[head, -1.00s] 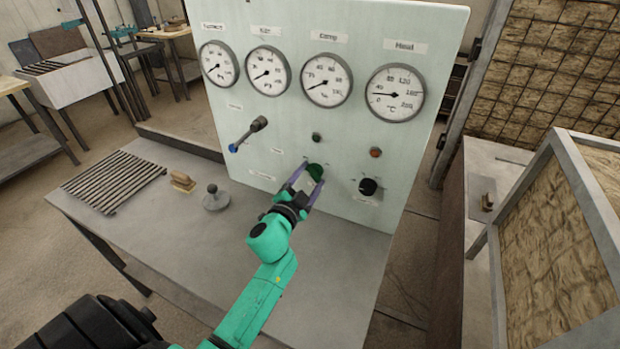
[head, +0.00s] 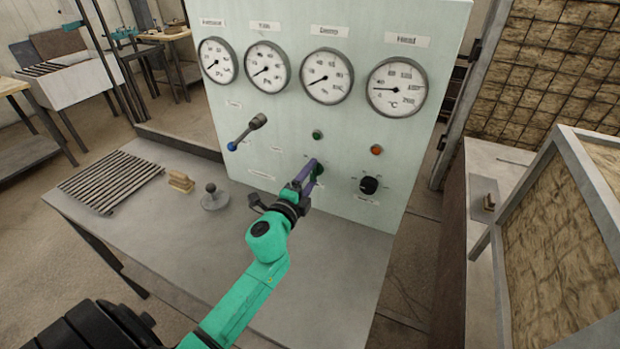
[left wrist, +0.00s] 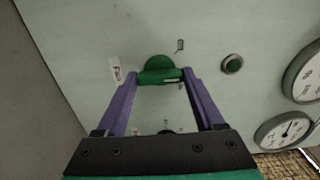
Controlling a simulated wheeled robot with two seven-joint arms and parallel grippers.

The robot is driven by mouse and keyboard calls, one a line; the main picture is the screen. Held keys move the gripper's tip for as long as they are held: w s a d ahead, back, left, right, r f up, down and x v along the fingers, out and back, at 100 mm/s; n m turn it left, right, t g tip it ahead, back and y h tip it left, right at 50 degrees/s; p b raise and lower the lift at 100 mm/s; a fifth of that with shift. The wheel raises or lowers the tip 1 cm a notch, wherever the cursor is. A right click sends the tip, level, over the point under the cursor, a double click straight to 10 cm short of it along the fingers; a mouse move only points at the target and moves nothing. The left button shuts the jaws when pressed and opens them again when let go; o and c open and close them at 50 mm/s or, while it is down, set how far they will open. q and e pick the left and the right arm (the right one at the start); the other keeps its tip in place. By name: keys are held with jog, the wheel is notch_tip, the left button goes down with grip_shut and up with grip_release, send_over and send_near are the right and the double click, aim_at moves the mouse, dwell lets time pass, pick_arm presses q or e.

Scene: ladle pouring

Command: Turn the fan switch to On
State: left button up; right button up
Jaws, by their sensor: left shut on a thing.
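The fan switch is a green knob (head: 320,168) low on the pale control panel, partly hidden by my gripper in the head view. In the left wrist view the green knob (left wrist: 158,70) sits between the fingertips, with a small "Fan" label (left wrist: 115,70) beside it. My left gripper (head: 313,170), with purple fingers, is shut on the knob, one finger on each side of it, as the left wrist view (left wrist: 160,77) shows. In the head view its fingers are seen nearly edge-on. My right gripper is not in view.
The panel (head: 230,115) also carries several round gauges, a lever (head: 248,132), a green light (head: 317,134), an orange light (head: 376,150) and a black knob (head: 369,185). A brush (head: 181,182), a grey knobbed tool (head: 214,198) and a slatted rack (head: 112,180) lie on the table.

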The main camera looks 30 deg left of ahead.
pick_arm(q)
jog(key=m, duration=0.4)
jog(key=shift+f+m, duration=0.1)
jog(key=shift+m, duration=0.2)
jog(key=m, duration=0.4)
jog(key=shift+m, duration=0.3)
jog(key=o, duration=1.4)
jog(key=s+b, duration=0.1)
jog(key=s, duration=0.4)
jog(key=s+b, duration=0.2)
jog(key=s, duration=0.2)
jog(key=s+d+b, duration=0.1)
jog(key=s+b, duration=0.1)
jog(key=s, duration=0.3)
jog(key=shift+s, duration=0.3)
